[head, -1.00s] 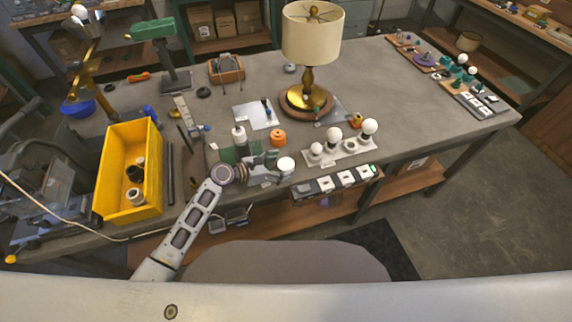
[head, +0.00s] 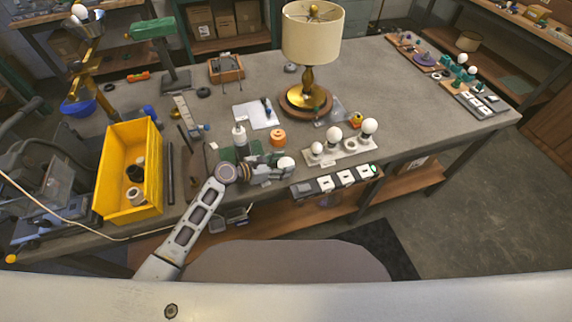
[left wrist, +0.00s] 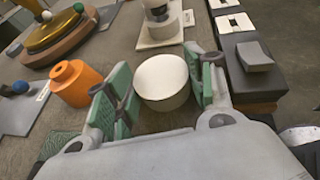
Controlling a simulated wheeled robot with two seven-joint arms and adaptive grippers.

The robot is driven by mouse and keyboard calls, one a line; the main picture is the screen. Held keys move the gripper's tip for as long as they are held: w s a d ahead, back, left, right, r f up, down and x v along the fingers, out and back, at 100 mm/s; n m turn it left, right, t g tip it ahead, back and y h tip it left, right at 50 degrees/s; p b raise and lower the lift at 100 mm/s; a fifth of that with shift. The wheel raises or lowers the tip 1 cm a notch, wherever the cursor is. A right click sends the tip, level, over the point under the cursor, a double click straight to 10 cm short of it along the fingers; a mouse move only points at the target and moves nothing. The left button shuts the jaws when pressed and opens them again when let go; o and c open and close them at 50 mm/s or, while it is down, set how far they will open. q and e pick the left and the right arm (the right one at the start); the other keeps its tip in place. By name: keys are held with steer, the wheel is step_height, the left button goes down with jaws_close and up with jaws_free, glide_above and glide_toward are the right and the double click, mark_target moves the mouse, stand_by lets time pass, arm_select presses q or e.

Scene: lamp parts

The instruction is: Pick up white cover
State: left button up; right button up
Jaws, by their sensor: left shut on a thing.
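The white cover (head: 286,163), a short round white cup shape, is at the front edge area of the workbench in the head view. It also shows in the left wrist view (left wrist: 163,79), upright between the two green-padded fingers. My left gripper (head: 274,164) reaches it from the left and is shut on it; its fingers also show in the left wrist view (left wrist: 163,95). Whether the cover touches the bench is hard to tell. My right gripper is not in view.
An orange bottle-shaped part (left wrist: 75,83) stands close to the left finger. A bulb holder (head: 338,148) with white bulbs and a dark block with white switches (head: 337,180) lie to the right. A lamp (head: 308,85) stands behind. A yellow bin (head: 130,172) is at left.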

mark_target(282, 165)
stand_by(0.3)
arm_select(q)
step_height(282, 165, up, 10)
steer(key=p, duration=0.1)
stand_by(0.6)
stand_by(0.5)
